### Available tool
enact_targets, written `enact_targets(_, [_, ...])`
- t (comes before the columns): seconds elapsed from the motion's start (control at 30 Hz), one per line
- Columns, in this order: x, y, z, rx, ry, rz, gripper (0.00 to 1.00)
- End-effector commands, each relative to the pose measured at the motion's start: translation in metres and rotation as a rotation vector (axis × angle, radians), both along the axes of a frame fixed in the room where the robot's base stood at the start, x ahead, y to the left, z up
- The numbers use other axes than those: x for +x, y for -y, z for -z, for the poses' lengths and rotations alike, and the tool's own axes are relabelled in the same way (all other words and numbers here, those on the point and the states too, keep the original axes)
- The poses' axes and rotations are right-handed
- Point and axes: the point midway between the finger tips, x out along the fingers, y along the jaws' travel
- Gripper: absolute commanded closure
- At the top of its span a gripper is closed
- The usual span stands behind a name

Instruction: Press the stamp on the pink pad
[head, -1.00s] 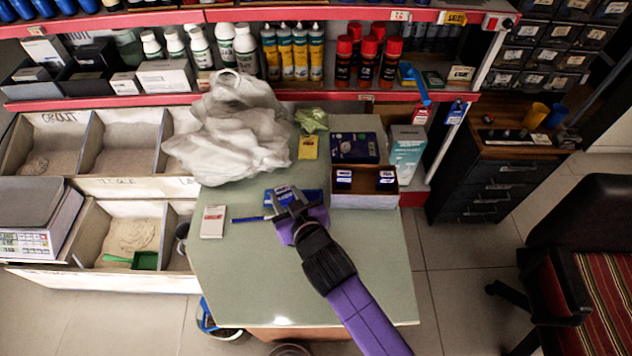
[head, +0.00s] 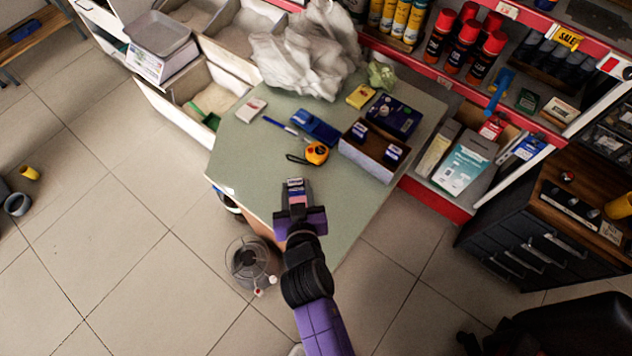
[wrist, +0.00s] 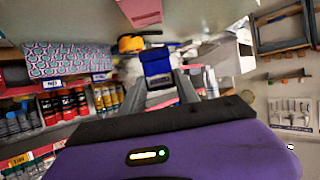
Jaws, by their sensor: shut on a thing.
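My gripper (head: 295,188) is over the front part of the green table (head: 255,165). It is shut on a small blue stamp with a white label (head: 294,182). In the wrist view, which is upside down, the stamp (wrist: 157,66) sits upright between both fingers. A pink pad (wrist: 140,12) lies on the table at the top edge of the wrist view, apart from the stamp and partly cut off. In the head view my gripper hides most or all of the pad.
A tape measure (head: 317,153), a blue case (head: 316,127) and a pen (head: 280,126) lie beyond the gripper. An open box (head: 365,163) with two more stamps stands to their right. A small white-red box (head: 251,110) lies left. The table's left front is clear.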

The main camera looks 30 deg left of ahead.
Motion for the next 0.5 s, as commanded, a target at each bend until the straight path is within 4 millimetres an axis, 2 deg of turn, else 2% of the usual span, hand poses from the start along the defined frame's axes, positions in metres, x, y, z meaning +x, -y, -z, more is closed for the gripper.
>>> enact_targets(0.27, [0.0, -0.001, 0.006, 0.021, -0.002, 0.004, 1.0])
enact_targets(0.5, [0.001, -0.001, 0.027, 0.021, -0.002, 0.004, 1.0])
